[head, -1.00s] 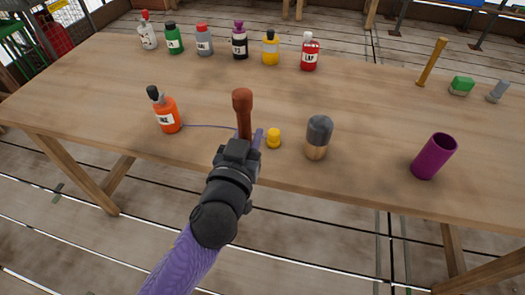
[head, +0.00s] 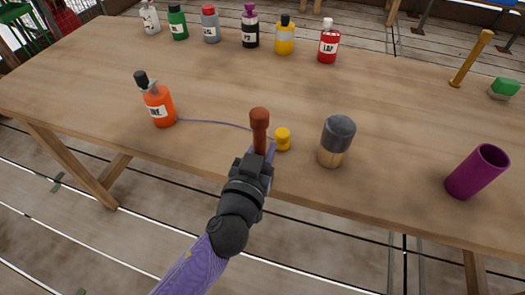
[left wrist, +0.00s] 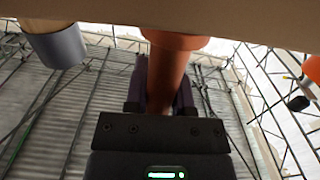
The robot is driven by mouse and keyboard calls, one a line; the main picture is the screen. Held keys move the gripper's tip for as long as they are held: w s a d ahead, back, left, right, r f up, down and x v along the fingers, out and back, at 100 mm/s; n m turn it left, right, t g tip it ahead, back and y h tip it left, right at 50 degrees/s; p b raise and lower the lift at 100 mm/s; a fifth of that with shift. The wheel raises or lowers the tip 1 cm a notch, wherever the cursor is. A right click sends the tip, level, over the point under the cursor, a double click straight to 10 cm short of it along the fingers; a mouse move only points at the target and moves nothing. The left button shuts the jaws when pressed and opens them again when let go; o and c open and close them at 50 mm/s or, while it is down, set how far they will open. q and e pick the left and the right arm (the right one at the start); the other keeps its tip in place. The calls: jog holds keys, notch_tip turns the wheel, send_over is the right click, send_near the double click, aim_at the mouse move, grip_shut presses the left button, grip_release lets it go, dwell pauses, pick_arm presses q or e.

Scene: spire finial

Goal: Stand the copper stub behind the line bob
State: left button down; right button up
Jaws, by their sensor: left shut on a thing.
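The copper stub (head: 259,127) is a reddish-brown rod with a wider head. My left gripper (head: 257,158) is shut on it and holds it roughly upright at the table's front edge. It also shows between the fingers in the left wrist view (left wrist: 166,75). A small yellow bob (head: 283,140) stands just right of the stub in the head view. A thin purple line runs from an orange bottle (head: 159,106) behind the stub towards this bob. Whether the stub's lower end touches the table is hidden by the gripper. My right gripper is out of view.
A grey-topped wooden cylinder (head: 336,141) stands right of the bob, and a purple tube (head: 477,172) farther right. Several bottles line the table's back edge. A wooden mallet-like piece (head: 471,58) and a green block (head: 504,88) are at the back right. The table (head: 240,90) is clear in the middle.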

pick_arm(q)
jog(key=c, duration=0.9)
grip_release()
jog(key=shift+f, duration=0.1)
jog(key=o, duration=0.4)
jog(key=shift+o, duration=0.2)
